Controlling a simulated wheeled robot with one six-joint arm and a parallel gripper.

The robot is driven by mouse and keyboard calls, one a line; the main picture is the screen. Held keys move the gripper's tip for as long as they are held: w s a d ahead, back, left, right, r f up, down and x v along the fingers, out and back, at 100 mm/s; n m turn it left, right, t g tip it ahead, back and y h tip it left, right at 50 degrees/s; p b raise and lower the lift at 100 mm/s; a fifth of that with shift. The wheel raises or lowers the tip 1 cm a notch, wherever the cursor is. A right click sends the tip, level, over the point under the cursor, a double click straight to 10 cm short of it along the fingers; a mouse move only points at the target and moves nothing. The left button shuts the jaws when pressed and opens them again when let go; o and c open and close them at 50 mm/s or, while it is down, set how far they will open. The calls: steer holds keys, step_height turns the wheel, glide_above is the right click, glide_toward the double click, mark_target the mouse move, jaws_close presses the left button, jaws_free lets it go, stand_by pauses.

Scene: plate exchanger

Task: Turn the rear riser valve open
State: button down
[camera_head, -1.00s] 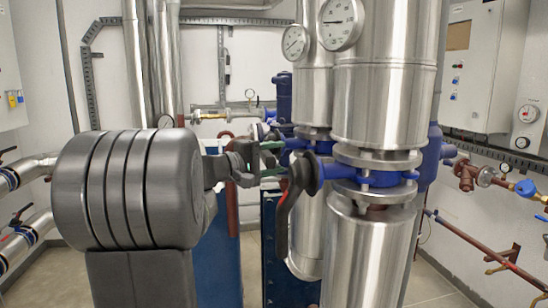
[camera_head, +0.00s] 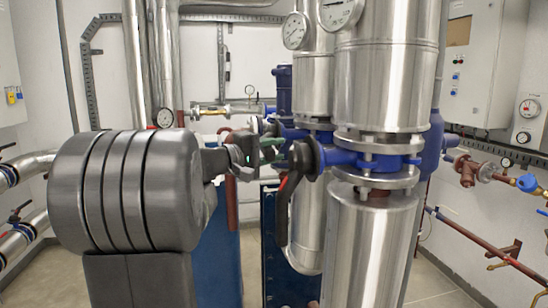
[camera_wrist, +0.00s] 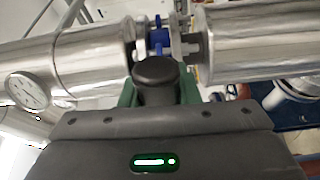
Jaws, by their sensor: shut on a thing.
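The rear riser valve (camera_head: 294,134) is blue and sits between flanges on the rear silver riser, partly hidden by the front valve. In the wrist view its blue body (camera_wrist: 158,38) lies between two silver pipe sections. My gripper (camera_head: 268,146) is at its left side, with dark and green fingers. In the wrist view my gripper (camera_wrist: 159,92) is shut on the black valve handle (camera_wrist: 155,73), whose rounded end stands between the green fingers. The rest of the handle is hidden, so its angle is hard to tell.
The front riser's blue valve (camera_head: 345,159) is close on the right; its black lever (camera_head: 283,212) hangs down near my gripper. Dial gauges (camera_head: 337,10) are above. A blue heat exchanger panel (camera_head: 217,262) is below. Wall pipes run at far left and right.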

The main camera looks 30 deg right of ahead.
steer(key=w+d+f+m+g+h+b, duration=0.15)
steer(key=f+m+b, duration=0.4)
steer(key=b, duration=0.85)
steer(key=w+f+m+g+h+b, duration=0.1)
steer(key=w+f+m+h+b, duration=0.3)
steer(key=b, duration=1)
steer(key=w+d+f+m+g+y, duration=0.2)
steer(key=w+f+m+g, duration=0.2)
steer(key=w+m, duration=0.4)
steer(key=m+g, duration=0.1)
steer(key=m, duration=0.3)
steer(key=shift+w+g, duration=0.3)
steer(key=shift+g, duration=0.05)
steer(key=shift+a+m, duration=0.1)
steer(key=shift+m, duration=0.15)
steer(key=c, duration=1.1)
jaws_free()
steer(key=shift+w, duration=0.1)
